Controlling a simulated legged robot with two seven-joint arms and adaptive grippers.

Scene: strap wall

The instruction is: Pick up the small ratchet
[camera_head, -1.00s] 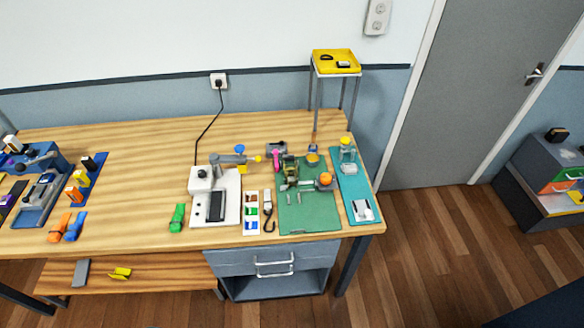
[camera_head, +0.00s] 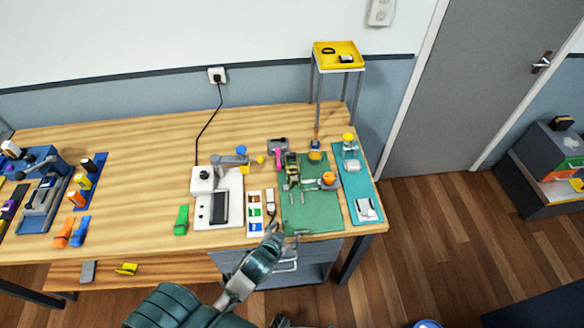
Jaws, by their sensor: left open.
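I cannot tell for sure which piece is the small ratchet. A metal and olive ratchet-like piece (camera_head: 292,168) stands on the green mat (camera_head: 322,217), toward its back. A small silver piece (camera_head: 366,208) lies at the front of the teal mat (camera_head: 352,183). My left gripper (camera_head: 286,234) is open at the front edge of the green mat, in front of both pieces and apart from them. It hides part of the table edge and drawer. My right gripper is not in view.
The wooden table (camera_head: 135,165) has a clear stretch left of the white machine (camera_head: 216,205). A card with coloured pieces (camera_head: 255,212) lies beside the green mat. An orange-topped piece (camera_head: 329,179) stands on that mat. A yellow tray (camera_head: 338,55) stands raised at the back right.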

